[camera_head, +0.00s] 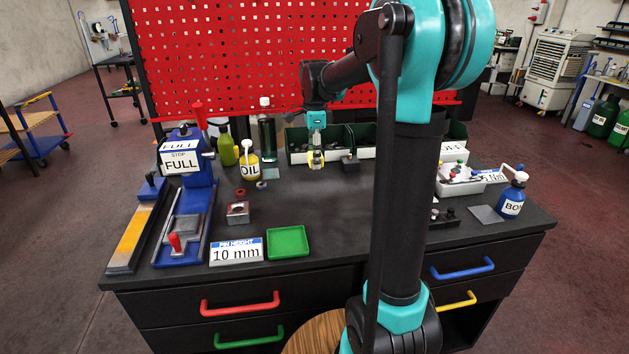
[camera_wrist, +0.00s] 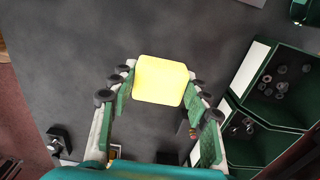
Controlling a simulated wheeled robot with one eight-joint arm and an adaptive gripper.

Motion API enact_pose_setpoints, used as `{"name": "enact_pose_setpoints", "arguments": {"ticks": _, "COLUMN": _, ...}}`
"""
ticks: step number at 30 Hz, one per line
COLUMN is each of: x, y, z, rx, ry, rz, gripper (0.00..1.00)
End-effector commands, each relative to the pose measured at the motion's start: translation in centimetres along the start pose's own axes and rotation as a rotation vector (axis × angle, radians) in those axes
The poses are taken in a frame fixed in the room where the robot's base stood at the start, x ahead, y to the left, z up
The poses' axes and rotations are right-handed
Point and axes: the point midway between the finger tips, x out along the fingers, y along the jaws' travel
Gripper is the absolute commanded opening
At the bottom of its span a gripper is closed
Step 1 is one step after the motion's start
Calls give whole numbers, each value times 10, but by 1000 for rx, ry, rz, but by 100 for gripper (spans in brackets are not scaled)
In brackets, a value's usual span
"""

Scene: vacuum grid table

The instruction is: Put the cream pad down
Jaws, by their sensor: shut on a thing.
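The cream pad (camera_wrist: 160,80) is a pale yellow, rounded square in the wrist view, held between the two fingers of my gripper (camera_head: 316,160). My gripper is shut on it, with a green-lined finger at its left and right edges. In the head view my gripper points down over the back middle of the dark table (camera_head: 335,215), in front of the green bins. A small yellow patch shows at the fingertips there. I cannot tell whether the pad touches the table or hangs just above it.
Green bins (camera_head: 303,142) stand behind my gripper, with a small dark block (camera_head: 349,163) close on its right. The yellow oil bottle (camera_head: 249,166) and a blue press (camera_head: 187,195) are left. A green tray (camera_head: 288,242) lies at the front. The table's middle is mostly clear.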

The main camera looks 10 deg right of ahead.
Motion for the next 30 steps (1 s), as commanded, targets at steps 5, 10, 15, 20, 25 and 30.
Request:
{"name": "enact_pose_setpoints", "arguments": {"ticks": 5, "x": 36, "y": 0, "z": 0, "rx": 0, "ry": 0, "rz": 0, "gripper": 16}}
{"name": "enact_pose_setpoints", "arguments": {"ticks": 10, "x": 49, "y": 0, "z": 0, "rx": 0, "ry": 0, "rz": 0, "gripper": 16}}
{"name": "enact_pose_setpoints", "arguments": {"ticks": 15, "x": 63, "y": 0, "z": 0, "rx": 0, "ry": 0, "rz": 0, "gripper": 16}}
{"name": "enact_pose_setpoints", "arguments": {"ticks": 20, "x": 84, "y": 0, "z": 0, "rx": 0, "ry": 0, "rz": 0, "gripper": 16}}
{"name": "enact_pose_setpoints", "arguments": {"ticks": 25, "x": 88, "y": 0, "z": 0, "rx": 0, "ry": 0, "rz": 0, "gripper": 16}}
{"name": "enact_pose_setpoints", "arguments": {"ticks": 30, "x": 89, "y": 0, "z": 0, "rx": 0, "ry": 0, "rz": 0, "gripper": 16}}
